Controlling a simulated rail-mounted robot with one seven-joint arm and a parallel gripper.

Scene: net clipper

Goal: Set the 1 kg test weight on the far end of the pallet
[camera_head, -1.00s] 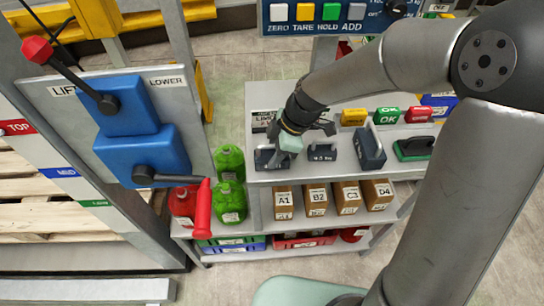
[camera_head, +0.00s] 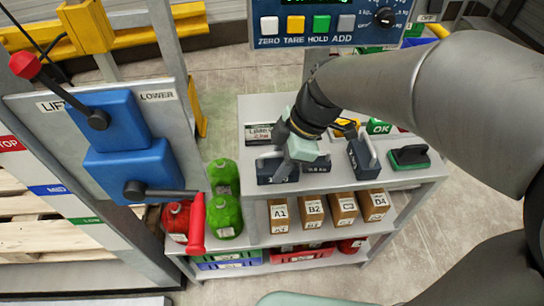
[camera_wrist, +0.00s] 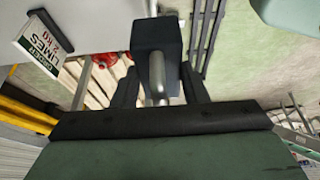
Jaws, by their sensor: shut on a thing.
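My gripper (camera_head: 288,165) is at the left end of the shelf unit's top. In the wrist view, my gripper (camera_wrist: 158,92) is shut around the silver handle of a dark block-shaped weight (camera_wrist: 156,52). In the head view it appears to be the leftmost dark weight (camera_head: 278,174). I cannot tell whether it is clear of the shelf, and its mass marking is not readable. A second dark weight (camera_head: 318,166) is beside it, partly hidden by my gripper. A larger one (camera_head: 362,157) stands to the right. The wooden pallet (camera_head: 40,238) is at the far left, partly hidden.
A lift panel (camera_head: 130,150) with levers stands between pallet and shelf; its red-handled lever (camera_head: 197,223) juts out. A control box (camera_head: 325,22) is behind.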

